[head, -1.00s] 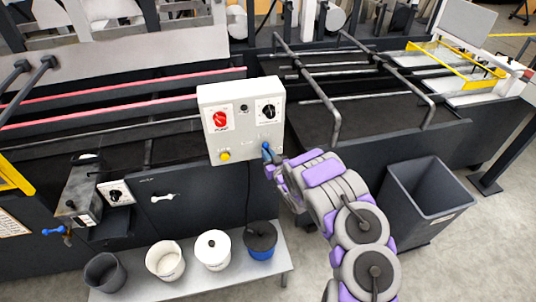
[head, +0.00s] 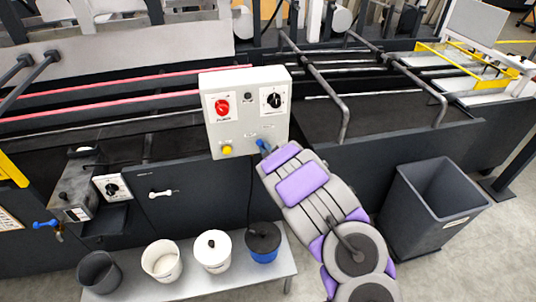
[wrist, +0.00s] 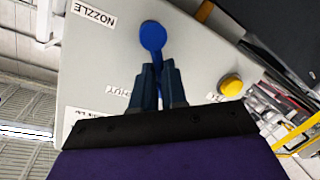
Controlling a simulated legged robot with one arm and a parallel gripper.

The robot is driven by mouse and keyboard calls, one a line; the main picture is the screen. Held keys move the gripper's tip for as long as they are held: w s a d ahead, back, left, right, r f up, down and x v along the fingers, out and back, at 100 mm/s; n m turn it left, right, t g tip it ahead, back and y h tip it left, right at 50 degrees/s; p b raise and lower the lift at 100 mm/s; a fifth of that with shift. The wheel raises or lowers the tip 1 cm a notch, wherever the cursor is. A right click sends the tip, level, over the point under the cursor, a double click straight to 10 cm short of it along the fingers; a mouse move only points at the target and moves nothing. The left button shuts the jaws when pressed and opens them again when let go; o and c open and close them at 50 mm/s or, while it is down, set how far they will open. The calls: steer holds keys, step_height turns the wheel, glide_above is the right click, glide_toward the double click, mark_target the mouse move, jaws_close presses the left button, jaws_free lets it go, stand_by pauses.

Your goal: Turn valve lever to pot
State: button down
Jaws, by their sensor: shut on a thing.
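The blue valve lever (head: 262,145) is on the lower right of the front of a pale control box (head: 219,143). In the wrist view its round blue end (wrist: 152,36) shows beyond the fingertips. My gripper (wrist: 157,70) is shut on the lever, with its dark fingers close together around it. A further label at the left is too cut off to read. My arm covers the box's lower right corner in the head view.
The box also has a red knob (head: 222,106), a black knob (head: 273,100) and a yellow button (head: 227,150). Several buckets stand on a low bench (head: 200,278) below. A grey bin (head: 434,205) stands right of my arm. Another blue lever (head: 43,225) is at far left.

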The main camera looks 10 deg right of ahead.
steer(key=shift+w+a+r+n+b, duration=0.2)
steer(key=shift+a+n+b, duration=0.15)
steer(key=shift+n+b, duration=0.15)
steer(key=c, duration=1.3)
jaws_free()
steer(key=shift+o, duration=1.3)
steer(key=shift+s+a+f, duration=0.15)
steer(key=shift+a+f, duration=0.05)
steer(key=shift+f, duration=0.05)
steer(key=s+d+r+p, duration=0.2)
steer(key=s+p, duration=1.2)
steer(key=s, duration=0.3)
steer(key=shift+d+r, duration=0.15)
steer(key=shift+d, duration=0.05)
